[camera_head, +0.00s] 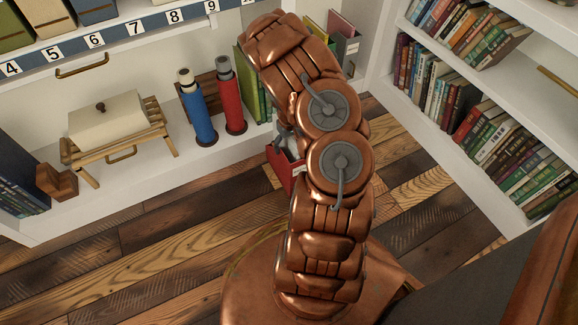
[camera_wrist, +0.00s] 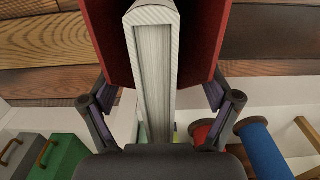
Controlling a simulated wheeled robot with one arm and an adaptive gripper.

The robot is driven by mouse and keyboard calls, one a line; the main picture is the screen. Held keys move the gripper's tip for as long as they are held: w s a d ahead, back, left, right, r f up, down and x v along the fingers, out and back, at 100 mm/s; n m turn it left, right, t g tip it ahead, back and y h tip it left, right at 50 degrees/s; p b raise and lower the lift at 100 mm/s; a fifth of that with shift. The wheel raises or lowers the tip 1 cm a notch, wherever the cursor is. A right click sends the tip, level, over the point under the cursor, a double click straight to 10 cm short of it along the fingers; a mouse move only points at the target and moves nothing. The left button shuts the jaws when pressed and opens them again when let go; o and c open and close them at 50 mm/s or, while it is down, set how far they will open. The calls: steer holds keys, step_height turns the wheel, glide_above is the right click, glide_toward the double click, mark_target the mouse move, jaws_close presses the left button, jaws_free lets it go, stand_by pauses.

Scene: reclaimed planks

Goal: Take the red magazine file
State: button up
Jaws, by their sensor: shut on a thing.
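The red magazine file (camera_wrist: 204,35) fills the top middle of the wrist view, with pale papers (camera_wrist: 156,70) inside it. My gripper (camera_wrist: 160,100) is shut on it, one finger on each side. In the head view a part of the red file (camera_head: 281,172) shows left of my arm, in front of the low shelf and over the plank floor. My arm hides the rest of it and most of my gripper there.
A cream box (camera_head: 108,121) sits on a wooden stand. A bookcase (camera_head: 472,150) stands at right. Plank floor (camera_head: 150,250) lies clear at lower left.

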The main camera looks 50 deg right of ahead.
steer(key=c, duration=0.4)
steer(key=shift+r, duration=0.15)
